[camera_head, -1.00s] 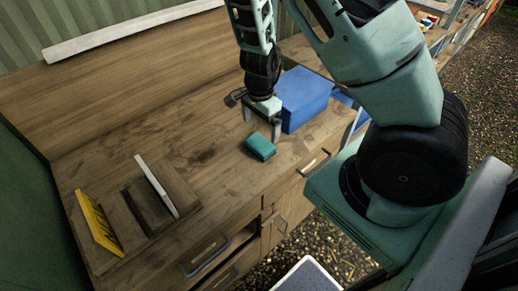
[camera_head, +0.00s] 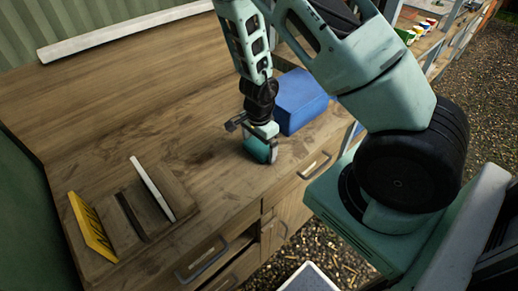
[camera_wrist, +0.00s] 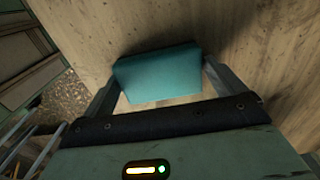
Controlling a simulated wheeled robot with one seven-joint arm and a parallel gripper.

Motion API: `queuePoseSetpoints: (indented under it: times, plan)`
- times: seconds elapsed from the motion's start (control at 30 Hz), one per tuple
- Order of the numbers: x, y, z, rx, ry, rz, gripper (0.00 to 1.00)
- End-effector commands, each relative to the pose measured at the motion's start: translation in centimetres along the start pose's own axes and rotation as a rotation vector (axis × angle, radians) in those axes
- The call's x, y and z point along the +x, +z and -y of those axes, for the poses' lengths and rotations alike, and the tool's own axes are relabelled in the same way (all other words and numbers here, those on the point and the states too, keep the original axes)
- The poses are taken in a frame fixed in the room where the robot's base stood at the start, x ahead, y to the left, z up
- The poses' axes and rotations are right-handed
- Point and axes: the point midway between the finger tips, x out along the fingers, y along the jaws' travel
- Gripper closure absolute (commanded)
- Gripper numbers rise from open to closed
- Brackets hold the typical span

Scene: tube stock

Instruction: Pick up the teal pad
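The teal pad (camera_head: 256,150) rests on the wooden bench top near its front edge. It also shows in the wrist view (camera_wrist: 160,75), lying between my two fingers. My gripper (camera_head: 260,153) is down at the bench with a finger on either side of the pad. In the wrist view my gripper (camera_wrist: 161,72) has its fingers spread wide, with slivers of wood showing between fingers and pad. The fingertips are very close to the pad's ends; whether they touch is hard to tell. The head view hides part of the pad behind my gripper.
A blue box (camera_head: 300,101) stands just behind and right of my gripper. A wooden holder (camera_head: 130,215) with a white strip (camera_head: 153,188) and a yellow piece (camera_head: 91,226) is at the left. The bench (camera_head: 215,185) between is clear.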

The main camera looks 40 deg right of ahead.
Motion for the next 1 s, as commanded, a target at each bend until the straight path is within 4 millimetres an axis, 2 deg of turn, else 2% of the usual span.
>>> queuePoseSetpoints:
  times: [0.03,0.1,0.37,0.47,0.8,1.0]
  plan:
    - [0.0,0.0,0.0,0.0,0.0,0.0,0.19]
    - [0.0,0.0,0.0,0.0,0.0,0.0,0.37]
    - [-0.1,0.0,0.0,0.001,-0.001,0.0,0.37]
    - [-0.8,0.0,0.1,0.001,-0.002,0.0,0.37]
    - [-7.1,0.1,0.1,-0.003,-0.003,0.0,0.37]
    - [-9.6,0.0,0.0,-0.001,-0.002,0.0,0.37]
